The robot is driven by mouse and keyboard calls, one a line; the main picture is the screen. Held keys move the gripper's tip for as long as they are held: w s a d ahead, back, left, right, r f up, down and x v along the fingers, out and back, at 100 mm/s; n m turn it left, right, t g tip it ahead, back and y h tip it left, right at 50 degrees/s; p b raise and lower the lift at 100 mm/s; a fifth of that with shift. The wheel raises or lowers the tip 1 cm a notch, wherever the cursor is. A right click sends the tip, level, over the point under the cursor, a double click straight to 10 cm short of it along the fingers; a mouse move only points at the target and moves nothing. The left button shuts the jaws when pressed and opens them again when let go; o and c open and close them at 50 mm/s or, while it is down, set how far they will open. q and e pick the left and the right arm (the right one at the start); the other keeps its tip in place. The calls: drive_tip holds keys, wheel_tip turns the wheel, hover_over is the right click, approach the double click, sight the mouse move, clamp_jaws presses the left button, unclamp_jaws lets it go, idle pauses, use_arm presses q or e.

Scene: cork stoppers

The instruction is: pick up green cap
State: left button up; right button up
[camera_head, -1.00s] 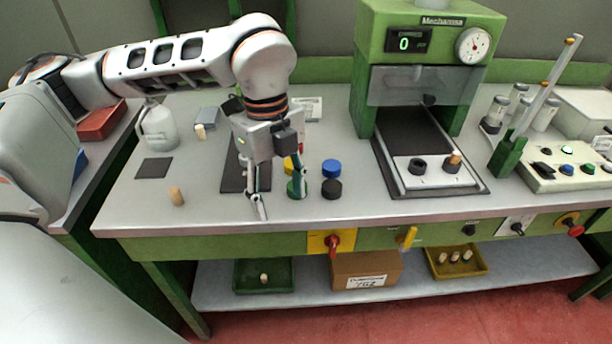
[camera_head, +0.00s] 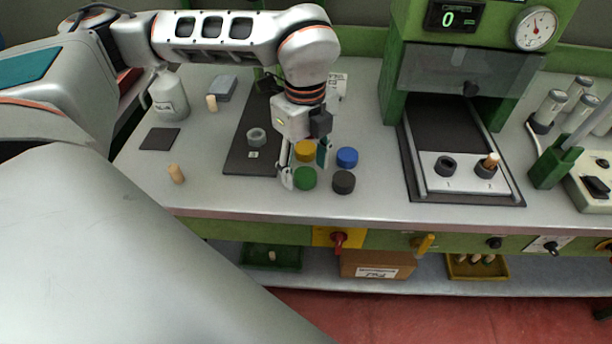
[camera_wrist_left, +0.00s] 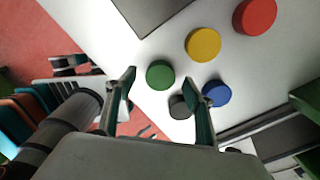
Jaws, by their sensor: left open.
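The green cap (camera_head: 305,178) is a short round disc lying on the grey workbench near its front edge. My left gripper (camera_head: 307,167) is open and points down at it, with one finger at the cap's left and the other behind and to its right. In the left wrist view the green cap (camera_wrist_left: 160,75) shows between the two spread fingertips (camera_wrist_left: 159,80), free of both. I cannot tell the exact height of the fingertips above the bench. My right gripper is not in view.
Close by lie a yellow cap (camera_head: 305,151), a blue cap (camera_head: 347,157) and a black cap (camera_head: 344,182). A red cap (camera_wrist_left: 255,16) shows in the left wrist view. A cork (camera_head: 176,174) stands at the left. The green machine (camera_head: 392,95) is to the right.

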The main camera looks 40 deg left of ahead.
use_arm(q)
drive_tip(key=shift+f, duration=0.75)
drive_tip(key=c, duration=0.9)
drive_tip(key=shift+o, duration=0.2)
